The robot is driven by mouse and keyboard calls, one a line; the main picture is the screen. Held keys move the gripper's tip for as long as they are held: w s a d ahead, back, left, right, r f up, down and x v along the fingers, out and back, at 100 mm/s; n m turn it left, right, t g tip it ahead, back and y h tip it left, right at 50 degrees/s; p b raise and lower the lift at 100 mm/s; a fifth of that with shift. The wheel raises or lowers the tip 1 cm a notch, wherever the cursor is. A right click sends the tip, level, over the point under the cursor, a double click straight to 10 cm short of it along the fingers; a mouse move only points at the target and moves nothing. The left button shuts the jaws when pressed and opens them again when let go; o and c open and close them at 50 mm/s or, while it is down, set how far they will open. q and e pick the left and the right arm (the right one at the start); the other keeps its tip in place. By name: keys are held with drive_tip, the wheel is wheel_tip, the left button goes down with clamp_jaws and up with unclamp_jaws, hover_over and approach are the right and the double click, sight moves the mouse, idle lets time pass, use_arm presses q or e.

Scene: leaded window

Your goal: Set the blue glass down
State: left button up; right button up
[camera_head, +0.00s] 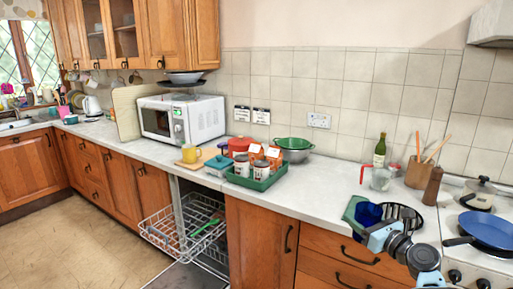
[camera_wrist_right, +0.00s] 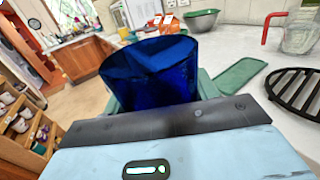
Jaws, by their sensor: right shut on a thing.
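The blue glass (camera_head: 367,212) is at the front edge of the counter in the head view, over or beside a green flat item (camera_head: 350,208). In the right wrist view the dark blue glass (camera_wrist_right: 150,75) fills the upper middle, its open rim facing up and tilted in the picture. My right gripper (camera_head: 374,231) is shut on the glass; its fingertips are largely hidden. Green (camera_wrist_right: 236,76) shows behind and beside the glass. I cannot tell whether the glass's base touches anything. My left gripper is not in view.
A black trivet (camera_head: 407,212) lies just right of the glass. A measuring jug (camera_head: 380,179), wine bottle (camera_head: 380,152) and utensil pot (camera_head: 417,173) stand behind. A blue pan (camera_head: 488,230) is on the stove. The counter (camera_head: 312,190) left of the glass is clear. The dishwasher rack (camera_head: 185,225) is pulled out.

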drive_tip(key=s+d+r+m+t+h, duration=0.1)
drive_tip(key=d+r+h, duration=0.15)
drive_tip(key=d, duration=0.75)
drive_tip(key=s+d+r+m+h, duration=0.1)
drive_tip(key=s+d+r+m, duration=0.15)
drive_tip(key=d, duration=0.65)
drive_tip(key=s+a+f+n+g+y, duration=0.1)
drive_tip(key=s+a+f+n+y, duration=0.2)
drive_tip(key=s+a, duration=0.65)
drive_tip(key=s+a+f+n+g+y, duration=0.2)
drive_tip(key=s+a+f+n+y, duration=0.1)
drive_tip(key=s+a, duration=0.7)
drive_tip(key=a+m+t+h, duration=0.1)
drive_tip(key=a, duration=0.7)
drive_tip(key=shift+s+f+m, duration=0.25)
drive_tip(key=shift+s+m, duration=0.1)
drive_tip(key=shift+s, duration=0.05)
